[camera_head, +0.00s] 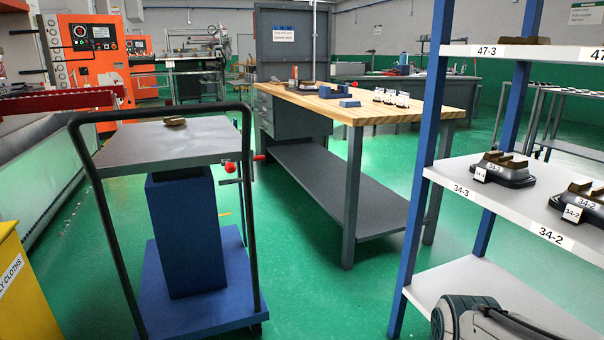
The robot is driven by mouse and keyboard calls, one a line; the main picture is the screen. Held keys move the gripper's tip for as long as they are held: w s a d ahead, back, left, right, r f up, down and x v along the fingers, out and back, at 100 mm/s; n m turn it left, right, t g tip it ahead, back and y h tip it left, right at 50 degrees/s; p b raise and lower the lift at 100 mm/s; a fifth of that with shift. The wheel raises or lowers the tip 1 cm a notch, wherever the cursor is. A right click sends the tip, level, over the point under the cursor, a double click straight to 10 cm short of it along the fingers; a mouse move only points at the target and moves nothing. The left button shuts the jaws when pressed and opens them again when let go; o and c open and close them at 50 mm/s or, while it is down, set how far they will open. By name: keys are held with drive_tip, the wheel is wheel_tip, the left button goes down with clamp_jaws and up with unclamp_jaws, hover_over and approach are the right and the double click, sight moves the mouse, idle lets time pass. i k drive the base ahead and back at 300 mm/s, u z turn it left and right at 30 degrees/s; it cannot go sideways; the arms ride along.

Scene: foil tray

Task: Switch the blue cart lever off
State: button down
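The blue cart (185,235) stands at the left on the green floor. It has a grey top plate (135,157), a blue column, a blue base and a dark push handle frame (105,230). At the right edge of its top are a red ball knob (230,167) and a smaller red grip (258,158) just beyond the frame. I cannot tell which is the lever's end, or its setting. A small brown block (174,121) lies on the cart's top. My gripper is not in view.
A wooden-topped workbench (400,105) stands behind the cart to the right. A shelf rack (560,215) with labelled trays fills the right side. A yellow bin (25,295) is at the lower left. Green floor is clear between cart and rack.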

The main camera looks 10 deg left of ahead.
sight(230, 167)
drive_tip(key=z, duration=0.15)
drive_tip(key=i, duration=0.6)
drive_tip(key=u, duration=0.6)
drive_tip(key=i, duration=0.5)
drive_tip(key=u, duration=0.6)
